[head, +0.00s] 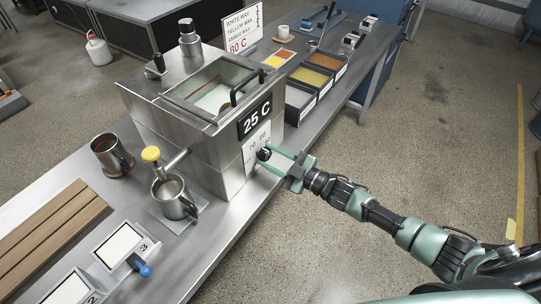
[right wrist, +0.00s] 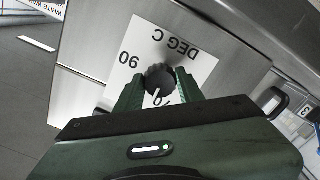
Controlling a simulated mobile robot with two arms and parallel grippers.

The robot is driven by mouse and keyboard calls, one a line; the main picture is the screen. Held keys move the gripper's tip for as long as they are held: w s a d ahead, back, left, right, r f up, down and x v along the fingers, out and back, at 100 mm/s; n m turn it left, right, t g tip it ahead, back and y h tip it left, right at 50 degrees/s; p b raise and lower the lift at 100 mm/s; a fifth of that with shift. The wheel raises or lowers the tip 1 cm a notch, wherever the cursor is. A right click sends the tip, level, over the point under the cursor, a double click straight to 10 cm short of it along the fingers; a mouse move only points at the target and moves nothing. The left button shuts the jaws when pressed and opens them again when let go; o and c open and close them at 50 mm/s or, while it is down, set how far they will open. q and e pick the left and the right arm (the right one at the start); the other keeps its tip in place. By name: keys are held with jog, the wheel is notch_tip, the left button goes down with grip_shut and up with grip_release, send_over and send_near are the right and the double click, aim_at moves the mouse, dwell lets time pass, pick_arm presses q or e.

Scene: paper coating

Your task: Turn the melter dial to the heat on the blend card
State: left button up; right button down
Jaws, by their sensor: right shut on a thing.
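The melter (head: 185,130) is a steel box with a lidded glass top; its black display (head: 255,120) reads 25 C. Its black dial (head: 264,154) sits on a white scale plate (head: 250,150) on the front face. In the right wrist view the dial (right wrist: 159,77) shows a white pointer line, near a partly covered number; 90 and DEG C are readable on the plate (right wrist: 200,62). My right gripper (head: 277,157) is shut on the dial, one green finger on each side. The blend card (head: 242,30) behind the melter lists white, yellow and amber wax and reads 80 C. My left gripper is out of view.
A steel jug (head: 173,197) stands under the melter's yellow-knobbed spout, with a dark mug (head: 110,155) nearby. Wax bins (head: 312,78) stand right of the melter. A wooden slatted board (head: 45,240) lies at left. The floor in front of the bench is clear.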

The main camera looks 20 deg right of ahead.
jog(key=m, duration=0.6)
jog(key=shift+s+f, duration=0.1)
dwell(0.5)
jog(key=c, duration=0.9)
grip_release()
jog(key=b+v, duration=0.1)
jog(key=v, duration=0.6)
jog(key=shift+s+d, duration=0.25)
jog(key=shift+s, duration=0.05)
